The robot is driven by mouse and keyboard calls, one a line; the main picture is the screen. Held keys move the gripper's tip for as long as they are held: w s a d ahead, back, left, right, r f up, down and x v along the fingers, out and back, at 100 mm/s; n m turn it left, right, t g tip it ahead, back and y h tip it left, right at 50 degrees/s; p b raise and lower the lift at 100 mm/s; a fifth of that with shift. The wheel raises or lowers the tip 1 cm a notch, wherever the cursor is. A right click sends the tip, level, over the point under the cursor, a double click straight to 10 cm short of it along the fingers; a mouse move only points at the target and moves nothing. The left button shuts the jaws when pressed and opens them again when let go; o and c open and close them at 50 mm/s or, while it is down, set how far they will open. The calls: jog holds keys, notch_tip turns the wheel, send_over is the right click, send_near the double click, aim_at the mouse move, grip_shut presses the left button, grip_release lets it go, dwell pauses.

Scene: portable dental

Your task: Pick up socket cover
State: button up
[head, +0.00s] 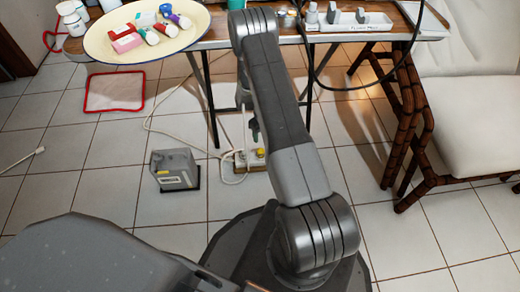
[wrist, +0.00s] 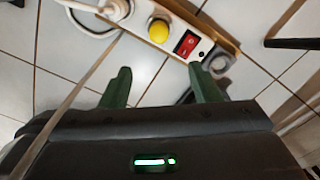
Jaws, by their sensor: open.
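A yellow round cap (wrist: 158,31), which looks like the socket cover, sits on a power strip (wrist: 232,48) on the tiled floor. The strip also has a red switch (wrist: 187,43) and a white plug (wrist: 117,9) at its left part. In the head view the yellow cap (head: 261,152) shows small on the strip, beyond my arm. My gripper (wrist: 160,68) is open and empty, its two green fingers apart and pointing toward the strip. The cap lies beyond the fingertips, between them from left to right. In the head view my gripper (head: 254,130) is partly hidden by my arm.
A grey box (head: 175,168) stands on the floor left of the strip, with a white cable (head: 147,122) nearby. A table with a cream tray (head: 100,40) stands behind. A bamboo chair (head: 410,130) is at the right. A red-edged mat (head: 115,91) lies at left.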

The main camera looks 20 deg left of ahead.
aim_at(261, 150)
jog(key=f+b, duration=0.1)
jog(key=f, duration=0.2)
jog(key=f+b, duration=0.1)
jog(key=f, duration=0.2)
jog(key=f+b, duration=0.1)
jog(key=f, duration=0.2)
jog(key=shift+a+f, duration=0.15)
jog(key=shift+a, duration=0.1)
notch_tip(261, 150, down, 5)
jog(key=b, duration=0.3)
jog(key=shift+w+a+f, duration=0.1)
jog(key=c, duration=1.1)
notch_tip(261, 150, up, 10)
jog(key=p, duration=0.4)
